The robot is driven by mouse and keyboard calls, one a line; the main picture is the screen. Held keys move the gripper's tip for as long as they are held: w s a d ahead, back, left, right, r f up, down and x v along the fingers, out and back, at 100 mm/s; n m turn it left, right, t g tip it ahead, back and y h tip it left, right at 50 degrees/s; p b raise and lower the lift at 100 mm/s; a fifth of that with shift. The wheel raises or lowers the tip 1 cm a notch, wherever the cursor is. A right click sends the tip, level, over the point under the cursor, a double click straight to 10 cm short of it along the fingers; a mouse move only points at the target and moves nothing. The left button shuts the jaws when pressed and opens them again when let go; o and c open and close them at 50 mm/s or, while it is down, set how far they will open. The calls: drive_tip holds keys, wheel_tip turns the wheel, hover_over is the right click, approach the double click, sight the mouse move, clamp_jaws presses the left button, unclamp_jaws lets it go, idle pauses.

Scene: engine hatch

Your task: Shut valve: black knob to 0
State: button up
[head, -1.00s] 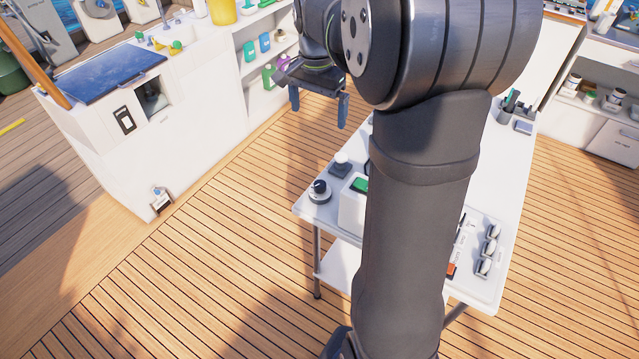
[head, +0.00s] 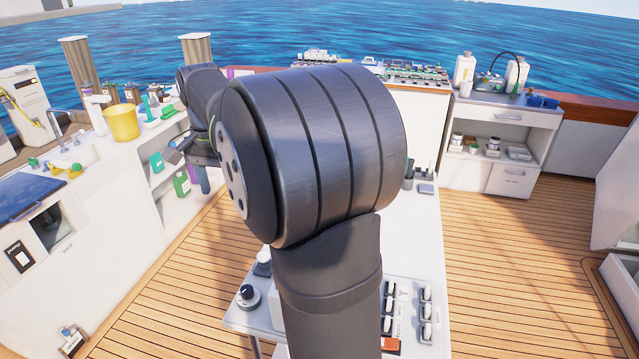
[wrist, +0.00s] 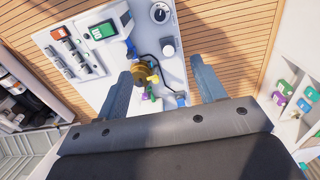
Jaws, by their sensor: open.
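The black knob (head: 247,292) sits on a round, pale dial at the near left corner of the white table in the head view. It also shows near the top of the wrist view (wrist: 159,14), where its setting is too small to read. My gripper (wrist: 161,67) is open and empty, its two fingers apart above the table. The knob lies beyond the fingertips in the wrist view, not between them. In the head view my gripper (head: 196,170) is partly hidden behind my arm.
In the wrist view a box with a green display (wrist: 103,31), a brass-coloured round part (wrist: 144,73) and a white round button (wrist: 168,50) stand near the knob. A switch panel (head: 408,310) is on the table's right. A white counter (head: 110,240) stands at left.

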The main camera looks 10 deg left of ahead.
drive_tip(key=shift+f+n, duration=0.3)
drive_tip(key=shift+f, duration=0.15)
drive_tip(key=shift+c, duration=0.6)
drive_tip(key=n, duration=1.1)
approach(247, 289)
wheel_tip(247, 289, down, 9)
drive_tip(key=shift+d+r, duration=0.1)
drive_tip(key=c, duration=1)
